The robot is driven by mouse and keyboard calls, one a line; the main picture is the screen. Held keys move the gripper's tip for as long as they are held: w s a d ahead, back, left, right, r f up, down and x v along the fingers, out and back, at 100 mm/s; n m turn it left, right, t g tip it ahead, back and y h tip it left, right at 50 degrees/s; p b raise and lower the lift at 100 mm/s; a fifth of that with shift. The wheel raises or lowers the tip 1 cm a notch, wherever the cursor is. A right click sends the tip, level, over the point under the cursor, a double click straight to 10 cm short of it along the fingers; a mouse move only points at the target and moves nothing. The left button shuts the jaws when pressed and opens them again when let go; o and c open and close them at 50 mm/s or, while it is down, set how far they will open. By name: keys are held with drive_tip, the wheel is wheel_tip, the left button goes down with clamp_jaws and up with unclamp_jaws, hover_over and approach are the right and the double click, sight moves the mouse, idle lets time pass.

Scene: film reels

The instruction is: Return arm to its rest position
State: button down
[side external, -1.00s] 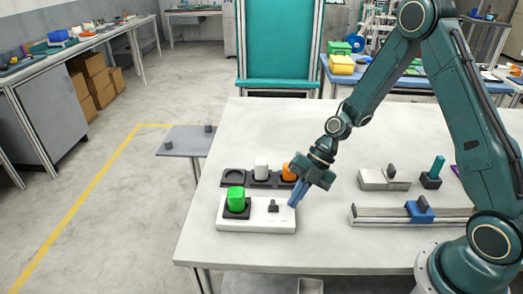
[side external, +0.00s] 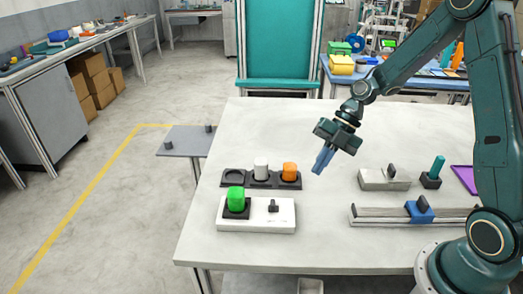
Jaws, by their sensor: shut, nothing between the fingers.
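My gripper (side external: 321,163) hangs in the air above the white table (side external: 330,220), to the right of the orange reel. Its blue fingers are closed together, point down and to the left, and hold nothing. My arm reaches in from the right. A green reel (side external: 236,197) sits in the dark holder at the left end of a white base (side external: 272,224). A black three-place rack (side external: 235,177) behind it holds a white reel (side external: 261,167) and an orange reel (side external: 289,171); its left place is empty.
On the table's right are a rail with a blue slider (side external: 420,211), a grey block with a dark knob (side external: 386,179), a teal peg in a dark holder (side external: 433,174) and a purple tray (side external: 465,177). The table's middle is clear.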

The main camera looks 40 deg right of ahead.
drive_tip(key=s+a+r+m+t+h, duration=0.1)
drive_tip(key=s+r+m+t+h, duration=0.3)
drive_tip(key=s+r+m, duration=1.3)
drive_tip(key=s+m+h, duration=0.2)
drive_tip(key=m+h, duration=0.1)
drive_tip(key=m, duration=0.5)
drive_tip(key=shift+s+a+r+m+t, duration=0.2)
drive_tip(key=shift+m+t, duration=0.1)
drive_tip(key=shift+t, duration=0.1)
